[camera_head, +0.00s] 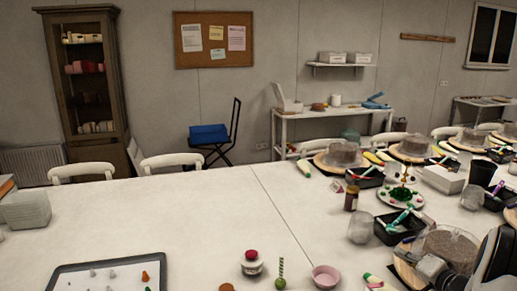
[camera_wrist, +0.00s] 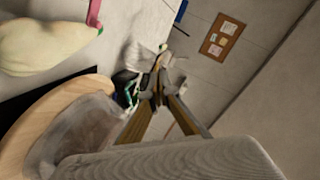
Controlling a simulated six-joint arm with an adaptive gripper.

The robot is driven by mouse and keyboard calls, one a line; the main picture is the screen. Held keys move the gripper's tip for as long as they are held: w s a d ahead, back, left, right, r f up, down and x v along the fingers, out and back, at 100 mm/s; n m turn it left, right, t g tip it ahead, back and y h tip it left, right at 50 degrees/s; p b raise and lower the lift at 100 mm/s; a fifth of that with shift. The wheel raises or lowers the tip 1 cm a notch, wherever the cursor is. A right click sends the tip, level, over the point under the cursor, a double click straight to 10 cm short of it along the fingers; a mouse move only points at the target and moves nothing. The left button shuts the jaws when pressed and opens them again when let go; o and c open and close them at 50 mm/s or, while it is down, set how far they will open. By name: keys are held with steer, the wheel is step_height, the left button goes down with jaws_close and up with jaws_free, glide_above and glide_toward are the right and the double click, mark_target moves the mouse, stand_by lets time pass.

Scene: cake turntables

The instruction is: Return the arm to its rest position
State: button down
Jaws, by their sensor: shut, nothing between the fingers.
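My gripper (camera_wrist: 159,92) shows in the wrist view with its two fingers brought together at the tips and nothing between them. Part of my dark and grey arm is at the bottom right corner of the head view, over the right side of the table. In the wrist view a round wooden turntable (camera_wrist: 15,140) with a greyish translucent piece (camera_wrist: 75,140) on it lies at the lower left, beside the fingers and apart from them. The fingertips overlap the distant dark tray in the picture; contact cannot be told.
The white table (camera_head: 170,215) has free room in its middle and left. Turntables, a black tray (camera_head: 398,232), a brown bottle (camera_head: 351,198) and a plate with a green piece (camera_head: 402,193) crowd the right. A pink bowl (camera_head: 325,277) and a board (camera_head: 110,274) are near the front.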

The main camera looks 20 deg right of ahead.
steer(key=w+a+r+n+h, duration=0.1)
steer(key=w+a+r+h, duration=0.15)
steer(key=r, duration=0.45)
steer(key=s+a+r+n+g+h, duration=0.2)
steer(key=s+a+r+n+g, duration=0.15)
steer(key=a+r, duration=1.05)
steer(key=s+a+f+n+g+y, duration=0.2)
steer(key=s+a+f+n+g, duration=0.1)
steer(key=s+a, duration=1.1)
steer(key=s+a+f+n+g+y, duration=0.3)
steer(key=s+a+n, duration=0.1)
steer(key=s+a, duration=1.1)
steer(key=shift+s+a+f, duration=0.3)
steer(key=shift+a+f, duration=0.05)
steer(key=shift+a, duration=0.2)
steer(key=c, duration=2.2)
jaws_free()
